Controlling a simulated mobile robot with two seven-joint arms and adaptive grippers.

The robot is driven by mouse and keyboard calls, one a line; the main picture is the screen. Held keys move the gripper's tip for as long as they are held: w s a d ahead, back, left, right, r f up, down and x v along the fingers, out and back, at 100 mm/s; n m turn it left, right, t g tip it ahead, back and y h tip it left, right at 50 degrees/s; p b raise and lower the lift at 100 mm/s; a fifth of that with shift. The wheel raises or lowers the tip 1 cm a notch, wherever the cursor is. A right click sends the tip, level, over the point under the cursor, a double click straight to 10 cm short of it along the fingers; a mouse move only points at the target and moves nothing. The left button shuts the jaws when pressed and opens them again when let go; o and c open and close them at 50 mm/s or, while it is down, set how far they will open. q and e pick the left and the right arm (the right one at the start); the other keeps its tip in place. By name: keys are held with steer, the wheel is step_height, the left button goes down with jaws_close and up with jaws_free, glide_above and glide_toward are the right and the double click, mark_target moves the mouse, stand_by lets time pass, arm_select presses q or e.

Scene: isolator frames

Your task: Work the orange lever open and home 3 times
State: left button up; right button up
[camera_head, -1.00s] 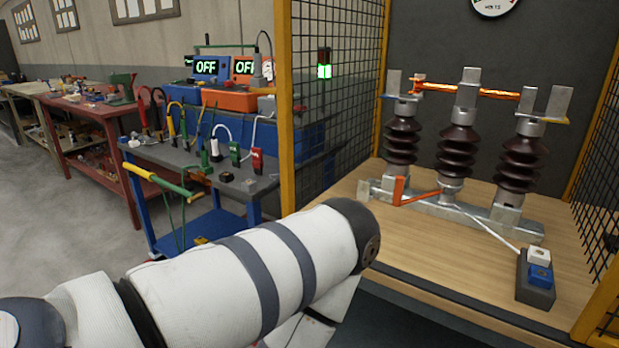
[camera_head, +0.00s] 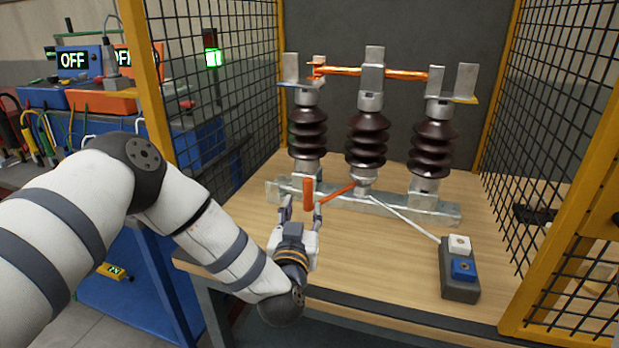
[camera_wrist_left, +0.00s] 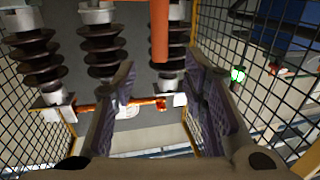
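The orange lever (camera_head: 308,194) stands upright at the front left of the grey metal base beam (camera_head: 405,207) in the head view. An orange rod (camera_head: 338,193) runs from near it toward the foot of the middle insulator. My left gripper (camera_head: 302,212) is open, with its fingers either side of the lever's lower end. In the left wrist view the lever (camera_wrist_left: 160,30) hangs between the spread fingertips (camera_wrist_left: 159,72), with gaps on both sides. I see no grip on it. My right gripper is not in view.
Three brown ribbed insulators (camera_head: 368,141) stand on the beam, with an orange bar (camera_head: 370,71) across the top. A box with white and blue buttons (camera_head: 460,285) sits at the wooden bench's right. Mesh panels (camera_head: 228,80) flank the bench. Its front middle is clear.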

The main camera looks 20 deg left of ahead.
mark_target(307, 191)
arm_select(q)
steer(key=w, duration=0.3)
steer(key=w+a+b, duration=0.1)
steer(key=w, duration=0.2)
steer(key=w+b, duration=0.1)
steer(key=w, duration=0.2)
steer(key=shift+w+a+f, duration=0.15)
steer(key=shift+a+f, duration=0.05)
steer(key=shift+a, duration=0.05)
steer(key=shift+w+a+r, duration=0.1)
steer(key=shift+w+r, duration=0.15)
steer(key=shift+w, duration=0.15)
steer(key=shift+r, duration=0.1)
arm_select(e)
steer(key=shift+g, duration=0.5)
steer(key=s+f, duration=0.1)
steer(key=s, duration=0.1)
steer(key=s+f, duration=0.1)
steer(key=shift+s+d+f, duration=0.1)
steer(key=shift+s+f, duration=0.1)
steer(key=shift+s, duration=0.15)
arm_select(q)
jaws_close()
